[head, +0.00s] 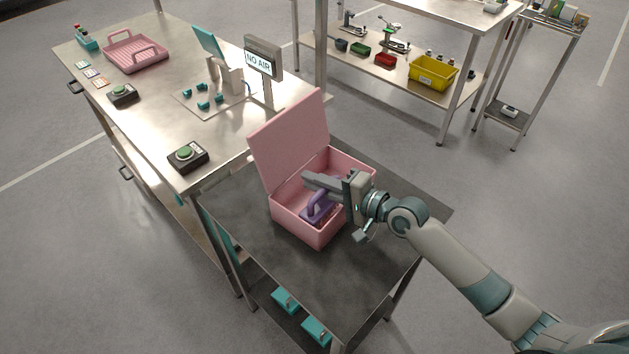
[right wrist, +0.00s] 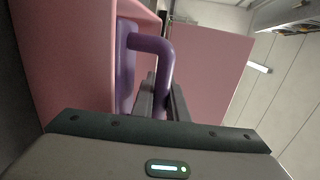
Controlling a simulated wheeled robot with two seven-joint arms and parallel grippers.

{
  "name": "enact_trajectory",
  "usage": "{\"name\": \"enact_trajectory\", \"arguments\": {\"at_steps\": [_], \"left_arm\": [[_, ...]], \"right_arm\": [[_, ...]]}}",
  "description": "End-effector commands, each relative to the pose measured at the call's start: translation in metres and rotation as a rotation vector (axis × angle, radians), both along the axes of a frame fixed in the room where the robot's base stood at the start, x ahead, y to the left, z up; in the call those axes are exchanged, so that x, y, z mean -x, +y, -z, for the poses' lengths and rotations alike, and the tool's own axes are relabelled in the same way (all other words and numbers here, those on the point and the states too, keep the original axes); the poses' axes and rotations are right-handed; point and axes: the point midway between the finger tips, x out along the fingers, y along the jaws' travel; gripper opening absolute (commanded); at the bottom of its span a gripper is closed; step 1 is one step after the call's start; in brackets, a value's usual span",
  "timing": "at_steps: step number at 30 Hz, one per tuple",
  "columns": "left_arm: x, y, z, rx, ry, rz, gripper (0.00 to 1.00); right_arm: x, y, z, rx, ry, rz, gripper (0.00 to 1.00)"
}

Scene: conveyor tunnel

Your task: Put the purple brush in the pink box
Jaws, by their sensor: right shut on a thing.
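The pink box (head: 298,230) stands on a dark low table with its lid (head: 290,140) raised open. The purple brush (head: 318,211) is inside the box opening, handle up. In the right wrist view the brush handle (right wrist: 155,45) runs between the fingers, with the pink box wall (right wrist: 70,60) beside it. My right gripper (head: 308,182) reaches over the box's right side and is shut on the brush handle. The brush's underside is hidden, so I cannot tell whether it touches the box floor. My left gripper is not in view.
The dark table (head: 370,270) is clear in front of the box. A metal workbench (head: 150,100) adjoins it on the left, with a NO AIR sign (head: 260,62), green-button boxes (head: 187,155) and a pink tray (head: 135,55). A yellow bin (head: 432,73) sits on a shelf behind.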

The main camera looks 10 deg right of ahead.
Motion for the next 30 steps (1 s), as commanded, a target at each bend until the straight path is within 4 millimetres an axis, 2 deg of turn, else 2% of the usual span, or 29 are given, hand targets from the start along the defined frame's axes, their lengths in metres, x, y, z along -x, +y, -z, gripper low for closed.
{"name": "enact_trajectory", "arguments": {"at_steps": [19,20,21,30], "left_arm": [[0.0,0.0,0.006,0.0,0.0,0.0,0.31],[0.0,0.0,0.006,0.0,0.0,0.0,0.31],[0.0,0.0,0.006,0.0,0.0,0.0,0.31],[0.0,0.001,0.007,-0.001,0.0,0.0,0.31]], "right_arm": [[0.0,0.0,0.011,-0.001,-0.001,0.0,0.0],[0.0,0.0,0.011,-0.001,-0.001,0.0,0.2],[0.0,0.0,0.012,-0.001,-0.001,0.0,0.3],[0.001,0.0,0.015,0.002,0.006,-0.001,0.32]]}}
